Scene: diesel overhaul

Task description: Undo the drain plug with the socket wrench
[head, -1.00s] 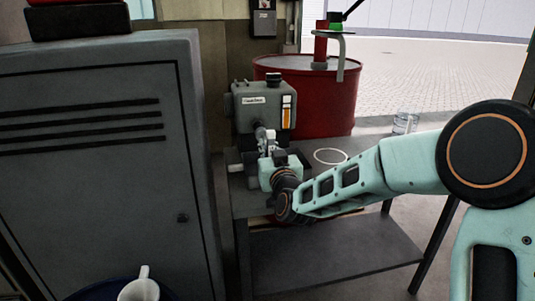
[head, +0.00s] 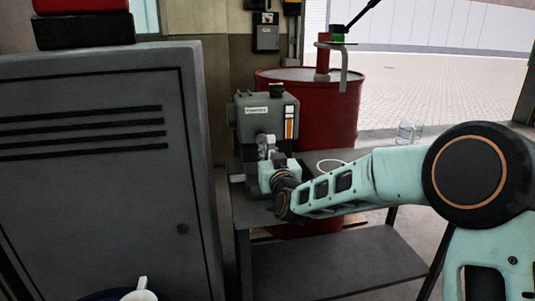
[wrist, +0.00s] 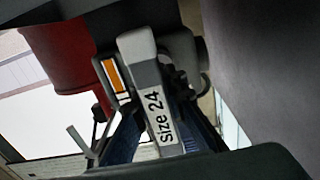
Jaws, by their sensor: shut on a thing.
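The socket wrench (wrist: 143,70), a light grey tool labelled "size 24", stands between the dark blue fingers of my gripper (wrist: 160,115) in the wrist view. My gripper is shut on it. In the head view my gripper (head: 267,150) is in front of the lower part of a grey engine-like unit (head: 266,118) with an orange-and-white strip. The unit's strip also shows behind the wrench in the wrist view. I cannot make out the drain plug, nor tell whether the wrench touches it.
The unit stands on a grey workbench (head: 335,262) with a lower shelf. A red drum (head: 335,100) is behind it. A grey cabinet (head: 95,200) closes off the left. A white ring (head: 330,164) and a clear jar (head: 405,132) are to the right. A mug (head: 140,295) is at the bottom.

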